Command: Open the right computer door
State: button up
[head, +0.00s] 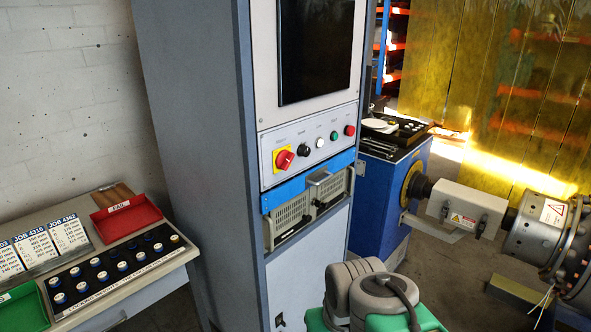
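A tall grey-blue cabinet (190,130) stands in the middle of the head view. Below its control panel, a bay holds two grey vented computer fronts side by side. Dark latch-like parts show between the two fronts. I see no clearly swung-out door, but the details are small. My gripper is not in view; grey and green links of my arm show at the bottom, below and right of the bay.
The control panel (330,125) has a red rotary switch (284,159) and several buttons, under a dark screen (315,50). At right stands a blue machine (385,190) with a rotor.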

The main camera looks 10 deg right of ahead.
aim_at(331, 193)
jog(key=u, duration=0.05)
jog(key=k, duration=0.5)
jog(key=z, duration=0.8)
jog(key=i, duration=1.4)
jog(key=u, duration=0.75)
